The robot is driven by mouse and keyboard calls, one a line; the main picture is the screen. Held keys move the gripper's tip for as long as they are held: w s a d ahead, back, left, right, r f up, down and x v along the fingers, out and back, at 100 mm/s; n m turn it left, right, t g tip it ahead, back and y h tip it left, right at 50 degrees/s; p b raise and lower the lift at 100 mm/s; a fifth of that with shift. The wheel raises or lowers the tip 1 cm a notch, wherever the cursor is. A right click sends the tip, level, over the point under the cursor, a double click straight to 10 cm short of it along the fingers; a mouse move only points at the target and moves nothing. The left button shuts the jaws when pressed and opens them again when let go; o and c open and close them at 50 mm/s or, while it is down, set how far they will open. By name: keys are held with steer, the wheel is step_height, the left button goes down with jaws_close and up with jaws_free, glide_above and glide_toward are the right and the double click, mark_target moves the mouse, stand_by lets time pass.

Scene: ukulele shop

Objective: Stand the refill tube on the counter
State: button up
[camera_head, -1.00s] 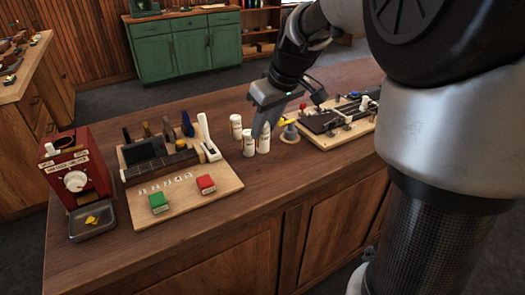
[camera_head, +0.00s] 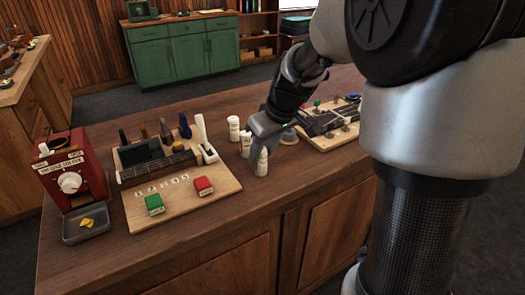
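The tube's base looks at or just above the counter; contact is not clear. Two similar white containers stand just behind it to the left, one farther back (camera_head: 234,129) and one nearer (camera_head: 246,145).
A board (camera_head: 185,212) with a green block (camera_head: 155,205), a red block (camera_head: 203,186) and a tool rack lies to the left. A red dispenser (camera_head: 70,172) stands at far left. A ukulele-neck board (camera_head: 338,136) lies right of my gripper. Bare counter lies at front right.

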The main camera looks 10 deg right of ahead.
steer(key=shift+o, duration=1.2)
steer(key=shift+r, duration=0.25)
steer(key=p+v, duration=0.2)
steer(key=v, duration=0.9)
steer(key=s+a+m+t+h, duration=0.1)
steer(key=s+m, duration=0.4)
steer(key=s, duration=1.5)
steer(key=shift+s+a+f+t+h, duration=0.2)
steer(key=shift+s+a+t+h, duration=0.15)
steer(key=shift+a+h, duration=0.2)
steer(key=shift+a, duration=0.15)
